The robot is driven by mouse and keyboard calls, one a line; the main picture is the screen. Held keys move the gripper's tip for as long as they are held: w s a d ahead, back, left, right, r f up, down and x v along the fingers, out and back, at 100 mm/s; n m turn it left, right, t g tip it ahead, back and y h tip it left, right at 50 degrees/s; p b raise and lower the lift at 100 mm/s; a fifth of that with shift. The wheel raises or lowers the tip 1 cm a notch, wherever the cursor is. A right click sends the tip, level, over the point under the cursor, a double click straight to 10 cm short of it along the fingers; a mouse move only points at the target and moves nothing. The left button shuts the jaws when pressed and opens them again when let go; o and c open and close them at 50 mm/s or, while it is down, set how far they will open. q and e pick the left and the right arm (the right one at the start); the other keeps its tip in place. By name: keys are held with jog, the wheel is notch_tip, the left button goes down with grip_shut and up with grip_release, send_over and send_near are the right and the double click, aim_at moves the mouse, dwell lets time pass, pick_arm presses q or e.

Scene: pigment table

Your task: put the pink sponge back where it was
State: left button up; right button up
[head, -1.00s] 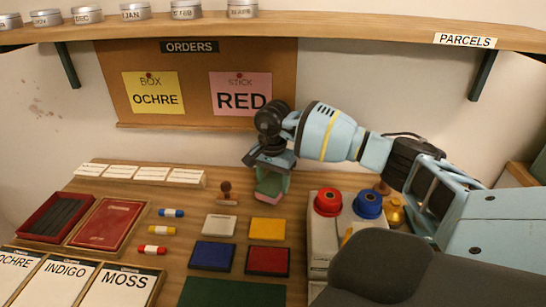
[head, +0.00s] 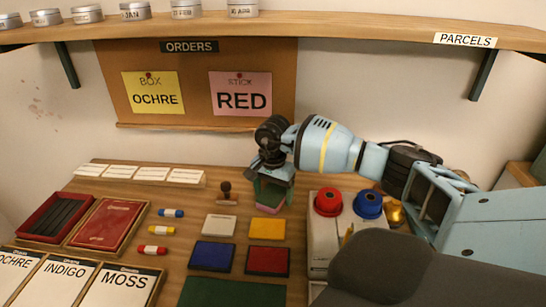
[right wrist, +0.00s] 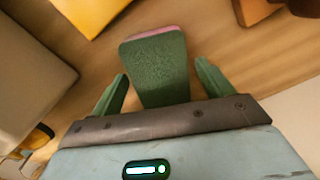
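The pink sponge (head: 268,210) is at the table's back middle, behind the yellow pad; only its pink lower part shows clearly below my gripper. In the right wrist view the sponge (right wrist: 156,65) shows a green face with a pink far edge. My right gripper (head: 271,195) is over it, pointing down. In the right wrist view its green fingers stand apart on either side of the sponge, with gaps visible at both sides. The sponge seems to rest on the table, though its contact is hard to see. My left gripper is not in view.
A wooden stamp (head: 226,193) stands just left of the sponge. The yellow pad (head: 267,229), white pad (head: 219,225), blue pad (head: 212,255) and red pad (head: 268,260) lie in front. A red-topped container (head: 328,202) and a blue-topped one (head: 368,204) stand to the right.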

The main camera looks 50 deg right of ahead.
aim_at(273, 193)
jog(key=shift+r, duration=0.1)
notch_tip(273, 193, up, 12)
dwell(0.6)
